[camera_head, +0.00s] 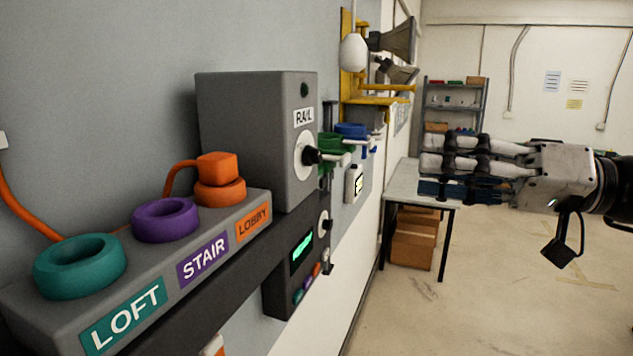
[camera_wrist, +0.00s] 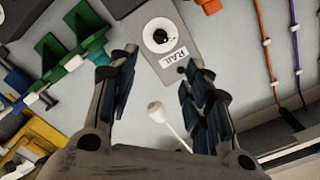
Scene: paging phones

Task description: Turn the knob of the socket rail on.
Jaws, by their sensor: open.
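The grey box labelled RAIL (camera_head: 257,135) is fixed to the left wall, at the back end of the socket rail. Its knob is a black handle (camera_head: 311,156) on a white round plate, facing right. The knob also shows in the wrist view (camera_wrist: 160,37), at the top between my fingers. A small dark green lamp (camera_head: 304,90) sits above the label and looks unlit. My gripper (camera_head: 425,165) is open and empty, to the right of the knob and apart from it. Its fingers point at the wall.
The socket rail (camera_head: 135,285) carries teal, purple and orange rings marked LOFT, STAIR and LOBBY. An orange plug stands on the LOBBY ring. A unit with a green display (camera_head: 302,252) hangs below. A white pull knob (camera_head: 354,52) hangs behind. A table (camera_head: 408,190) stands beyond.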

